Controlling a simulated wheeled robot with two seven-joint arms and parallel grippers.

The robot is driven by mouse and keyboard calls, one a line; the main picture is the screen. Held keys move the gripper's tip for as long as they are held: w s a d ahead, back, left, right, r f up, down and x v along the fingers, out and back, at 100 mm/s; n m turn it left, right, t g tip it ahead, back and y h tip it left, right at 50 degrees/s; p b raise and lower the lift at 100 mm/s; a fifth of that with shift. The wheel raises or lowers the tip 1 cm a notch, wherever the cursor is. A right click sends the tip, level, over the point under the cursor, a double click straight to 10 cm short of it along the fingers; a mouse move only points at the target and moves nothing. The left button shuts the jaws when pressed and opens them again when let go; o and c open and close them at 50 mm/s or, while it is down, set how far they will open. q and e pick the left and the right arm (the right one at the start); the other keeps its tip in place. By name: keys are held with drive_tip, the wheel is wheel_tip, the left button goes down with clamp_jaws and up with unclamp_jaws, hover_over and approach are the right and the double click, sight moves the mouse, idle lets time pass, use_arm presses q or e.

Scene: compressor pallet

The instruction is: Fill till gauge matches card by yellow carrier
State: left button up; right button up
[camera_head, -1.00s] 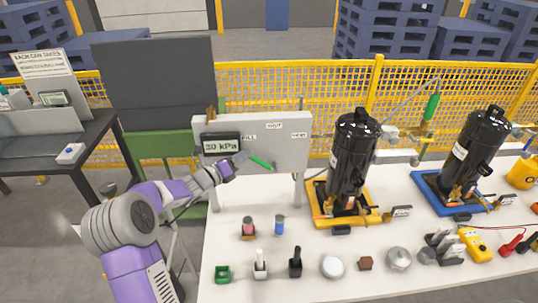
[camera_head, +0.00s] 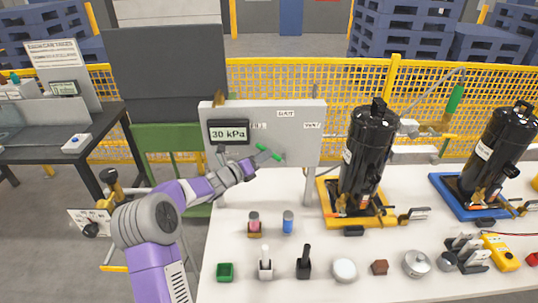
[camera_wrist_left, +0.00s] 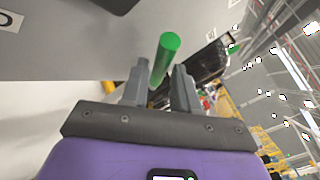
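The gauge (camera_head: 229,132) on the grey panel (camera_head: 310,150) reads 30 kPa. A green valve handle (camera_head: 269,152) slants on the panel's lower front. My left gripper (camera_head: 250,166) is just below and left of this handle. In the left wrist view, the green handle (camera_wrist_left: 166,55) stands out between the spread fingers (camera_wrist_left: 160,82); I cannot tell whether they touch it. The yellow carrier (camera_head: 328,205) holds a black compressor (camera_head: 368,150). My right gripper is not in view.
A second black compressor (camera_head: 502,150) stands on a blue carrier (camera_head: 447,188) at the right. A yellow fence (camera_head: 290,82) runs behind.

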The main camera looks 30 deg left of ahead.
use_arm(q)
drive_tip(key=shift+x, duration=1.65)
clamp_jaws()
